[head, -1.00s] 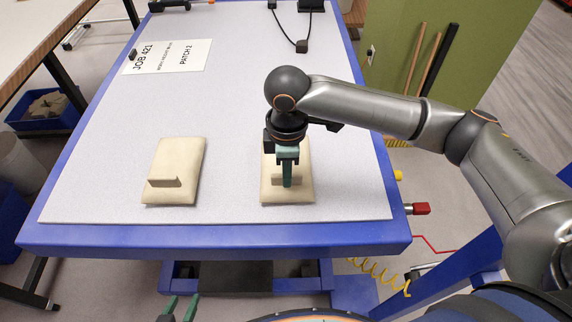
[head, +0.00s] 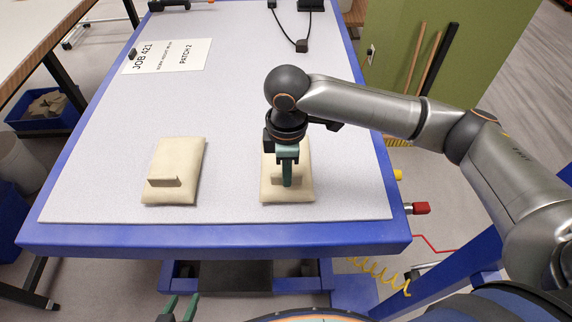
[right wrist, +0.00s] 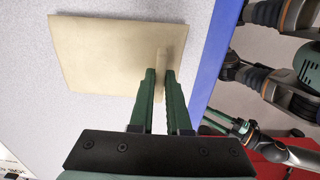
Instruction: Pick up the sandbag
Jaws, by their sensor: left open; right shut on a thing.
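Two beige sandbags lie flat on the grey-topped table, each with a raised tab near its front edge. The left sandbag (head: 176,163) has nothing touching it. My right gripper (head: 288,182) is over the right sandbag (head: 303,190), its fingers pointing down and shut on that bag's tab. In the right wrist view, the green fingers of my right gripper (right wrist: 160,77) stand on both sides of the tab of the right sandbag (right wrist: 100,60). The bag appears to rest on the table. My left gripper (head: 180,308) is open and empty at the bottom edge, in front of the table.
The table (head: 215,238) has a blue rim. A paper sign (head: 167,57) reading JOB 421, PATCH 2 lies at the back left. A black cable device (head: 302,45) is at the back. The middle of the table is clear. A red knob (head: 421,208) sticks out at the right.

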